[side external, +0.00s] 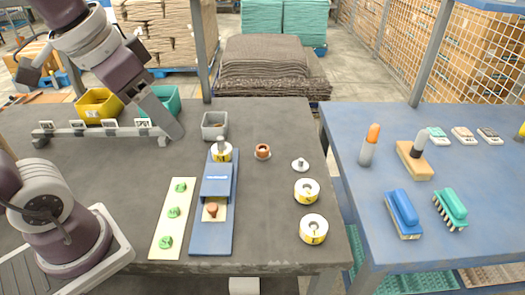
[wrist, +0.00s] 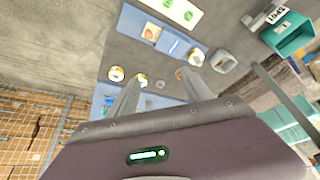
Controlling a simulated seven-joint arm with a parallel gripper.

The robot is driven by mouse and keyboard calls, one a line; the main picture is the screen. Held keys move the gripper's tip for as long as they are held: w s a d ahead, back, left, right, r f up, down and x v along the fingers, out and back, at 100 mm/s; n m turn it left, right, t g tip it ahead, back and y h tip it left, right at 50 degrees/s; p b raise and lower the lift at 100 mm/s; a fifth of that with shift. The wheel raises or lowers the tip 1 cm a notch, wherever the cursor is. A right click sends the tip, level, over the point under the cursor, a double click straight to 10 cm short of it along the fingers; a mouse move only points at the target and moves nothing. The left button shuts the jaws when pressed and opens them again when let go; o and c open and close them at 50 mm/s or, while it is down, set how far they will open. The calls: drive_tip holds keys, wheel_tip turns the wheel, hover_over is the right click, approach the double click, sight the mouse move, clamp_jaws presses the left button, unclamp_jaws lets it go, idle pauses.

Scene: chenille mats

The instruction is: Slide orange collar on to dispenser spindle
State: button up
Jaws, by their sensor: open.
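The orange collar (side external: 263,151) is a small brownish-orange ring on the dark table, right of the dispenser. It shows as a small reddish spot in the wrist view (wrist: 180,73), close to one fingertip. The blue dispenser (side external: 217,183) lies lengthwise on the table. Its grey spindle (side external: 221,143) stands upright at the far end, with a yellow-and-white roll (side external: 221,154) around it. My gripper (wrist: 160,76) is open and empty, its two fingers apart.
A grey bin (side external: 214,126) stands behind the dispenser. A pale strip with green knobs (side external: 173,212) lies left of it. Two loose rolls (side external: 313,229) and a small metal flanged piece (side external: 300,165) lie to the right. Yellow (side external: 98,103) and teal bins stand at the back left.

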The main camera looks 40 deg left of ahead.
drive_tip(key=w+a+m+g, duration=0.1)
drive_tip(key=w+a+g, duration=0.1)
drive_tip(key=w, duration=1)
drive_tip(key=m+g, duration=0.3)
hover_over(263, 150)
wheel_tip(263, 150, down, 18)
wheel_tip(263, 150, down, 8)
drive_tip(key=shift+r, duration=0.1)
clamp_jaws()
